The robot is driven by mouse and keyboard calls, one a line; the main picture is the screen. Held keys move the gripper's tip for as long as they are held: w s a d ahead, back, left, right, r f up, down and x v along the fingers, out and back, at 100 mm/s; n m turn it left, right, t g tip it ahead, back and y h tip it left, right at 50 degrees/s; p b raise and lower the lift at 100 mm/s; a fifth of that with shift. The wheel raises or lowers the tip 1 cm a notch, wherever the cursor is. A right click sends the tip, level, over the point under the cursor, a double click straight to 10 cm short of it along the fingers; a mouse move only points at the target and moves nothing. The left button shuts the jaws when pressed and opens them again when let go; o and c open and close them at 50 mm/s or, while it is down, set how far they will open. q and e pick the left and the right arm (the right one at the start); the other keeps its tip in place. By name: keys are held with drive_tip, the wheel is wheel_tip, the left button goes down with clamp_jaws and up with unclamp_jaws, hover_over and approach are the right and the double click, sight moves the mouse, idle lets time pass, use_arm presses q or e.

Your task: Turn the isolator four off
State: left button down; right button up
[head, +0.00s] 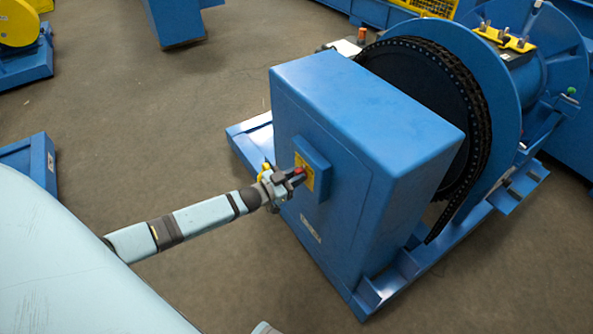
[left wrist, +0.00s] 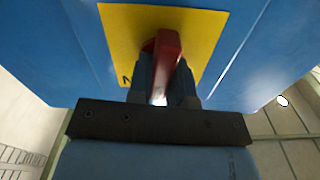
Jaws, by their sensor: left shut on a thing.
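The isolator is a red handle on a yellow plate (head: 309,181), set on a small blue box on the side of a large blue cabinet (head: 362,115). My left gripper (head: 291,179) reaches it from the left and is shut on the red handle. In the left wrist view the red handle (left wrist: 168,58) stands between the two dark fingers of my left gripper (left wrist: 162,85), with the yellow plate (left wrist: 120,32) behind it. Most of the plate's lettering is hidden by the gripper. My right gripper is not in view.
A large chain wheel (head: 478,110) and its blue frame stand right behind the cabinet. The cabinet's base rail (head: 375,295) sticks out along the floor. Yellow and blue machinery (head: 20,35) stands at the far left. The grey floor left of the cabinet is mostly clear.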

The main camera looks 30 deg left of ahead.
use_arm(q)
drive_tip(key=n+p, duration=0.2)
drive_tip(key=n, duration=0.3)
drive_tip(key=shift+a+n, duration=0.15)
drive_tip(key=shift+n, duration=0.15)
drive_tip(key=shift+f+n, duration=0.15)
drive_tip(key=shift+n, duration=2.15)
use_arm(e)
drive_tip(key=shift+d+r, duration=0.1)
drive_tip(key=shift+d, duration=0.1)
use_arm(q)
drive_tip(key=c, duration=1)
unclamp_jaws()
drive_tip(key=shift+c, duration=0.2)
drive_tip(key=shift+a, duration=0.1)
drive_tip(key=p+v, duration=0.2)
drive_tip(key=v, duration=1.1)
drive_tip(key=shift+s, duration=0.35)
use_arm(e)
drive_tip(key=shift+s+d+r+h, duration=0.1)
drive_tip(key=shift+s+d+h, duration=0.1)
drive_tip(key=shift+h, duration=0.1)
use_arm(q)
drive_tip(key=shift+a, duration=0.15)
